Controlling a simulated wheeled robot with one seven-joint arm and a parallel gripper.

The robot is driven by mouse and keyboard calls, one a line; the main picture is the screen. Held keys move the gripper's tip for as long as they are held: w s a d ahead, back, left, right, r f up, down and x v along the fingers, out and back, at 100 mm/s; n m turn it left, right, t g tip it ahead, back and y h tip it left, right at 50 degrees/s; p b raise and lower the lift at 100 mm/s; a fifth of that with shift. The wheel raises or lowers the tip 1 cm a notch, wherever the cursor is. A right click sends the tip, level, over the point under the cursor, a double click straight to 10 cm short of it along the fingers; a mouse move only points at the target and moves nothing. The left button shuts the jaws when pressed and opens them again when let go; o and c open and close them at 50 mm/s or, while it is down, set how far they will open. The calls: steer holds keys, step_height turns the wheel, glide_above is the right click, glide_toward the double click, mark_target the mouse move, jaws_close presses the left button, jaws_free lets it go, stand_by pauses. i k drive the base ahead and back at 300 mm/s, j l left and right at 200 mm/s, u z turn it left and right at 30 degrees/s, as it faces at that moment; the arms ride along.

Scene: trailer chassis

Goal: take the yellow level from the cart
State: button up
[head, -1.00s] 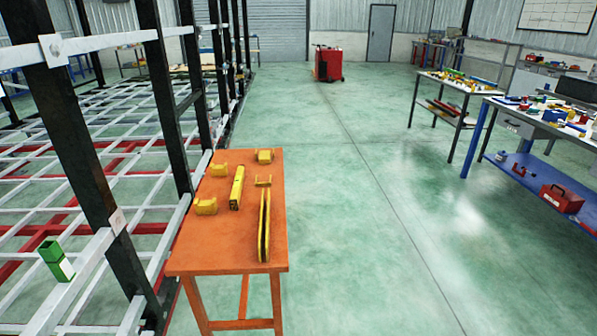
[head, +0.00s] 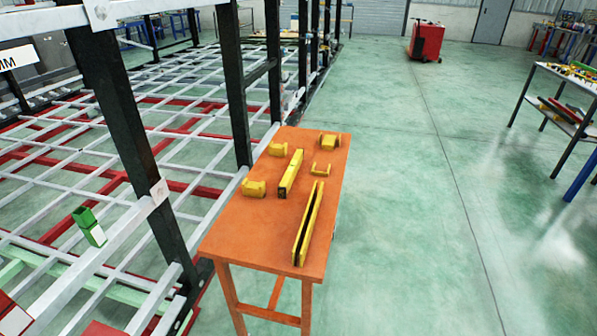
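An orange cart (head: 240,235) with a flat top stands in the middle of the head view. Two long yellow things lie on it. One is a shorter yellow bar (head: 291,173) with dark markings near the middle of the top. The other is a longer, thin yellow piece (head: 309,222) with a dark slot, near the right edge. I cannot tell for sure which one is the level. Several small yellow blocks and brackets, such as one at the left edge (head: 254,188), lie around them. My gripper is not in view.
A chassis frame with black posts (head: 130,130) and white rails stands close along the cart's left side. A small green piece (head: 89,226) sits on a rail. Green floor (head: 420,220) right of the cart is clear. A red cabinet (head: 426,41) and a worktable (head: 562,100) stand farther off.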

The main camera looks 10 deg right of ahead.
mark_target(285, 187)
steer(key=i+j+z, duration=0.2)
steer(key=i+j, duration=0.15)
steer(key=i+j+z, duration=0.25)
steer(key=i+j, duration=0.2)
steer(key=i+j+z, duration=0.2)
steer(key=i+j, duration=0.3)
steer(key=i+j+z, duration=0.25)
steer(key=i+j, duration=0.15)
steer(key=j, duration=0.25)
